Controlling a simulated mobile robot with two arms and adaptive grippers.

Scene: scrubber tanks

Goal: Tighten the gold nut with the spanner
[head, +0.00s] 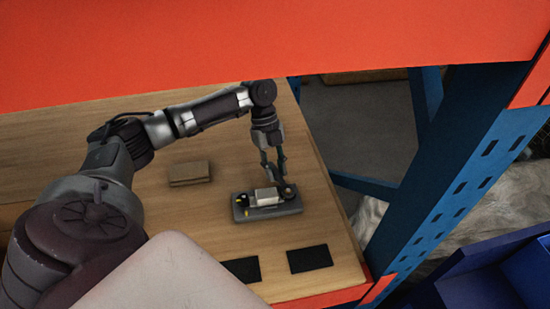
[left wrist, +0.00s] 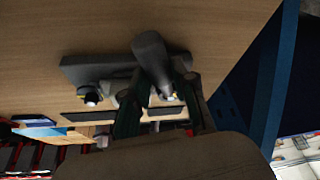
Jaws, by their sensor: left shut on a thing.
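A dark grey fixture (head: 270,213) lies on the wooden shelf, with a pale block on it and small yellow-gold parts near its left end. It shows upside down in the left wrist view (left wrist: 85,70), with a bright stud and yellowish part near each end. I cannot tell for sure which gold part is the nut. My left gripper (head: 277,176) points down at the fixture's right end. Its fingers (left wrist: 160,105) are shut on a dark grey rounded bar, which looks like the spanner (left wrist: 149,55). The spanner's working end is hidden, so its contact with the nut cannot be told.
A tan block (head: 190,173) lies on the shelf left of the fixture. Two black pads (head: 310,259) lie near the front edge. An orange beam (head: 250,40) crosses above, and a blue upright (head: 455,190) stands at the right.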

